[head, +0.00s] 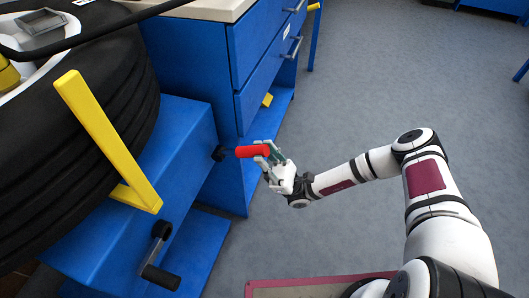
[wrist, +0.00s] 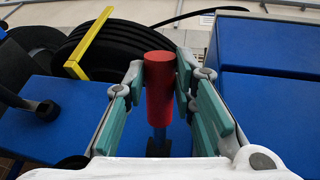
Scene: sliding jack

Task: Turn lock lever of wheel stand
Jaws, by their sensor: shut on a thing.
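The lock lever has a red cylindrical handle (head: 251,152) that sticks out from a black pivot (head: 219,154) on the side of the blue wheel stand (head: 185,125). My gripper (head: 268,153) is shut on the red handle near its outer end. In the wrist view the red handle (wrist: 160,95) stands upright between the two teal-padded fingers (wrist: 160,88), with the blue stand behind it. The lower end of the lever is partly hidden by my gripper's body in the wrist view.
A large black tire (head: 120,110) rests on the stand with a yellow bar (head: 107,135) against it. A black crank (head: 158,258) projects low at the stand's front. A blue drawer cabinet (head: 255,60) stands close behind the handle. Grey floor (head: 400,80) is open to the right.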

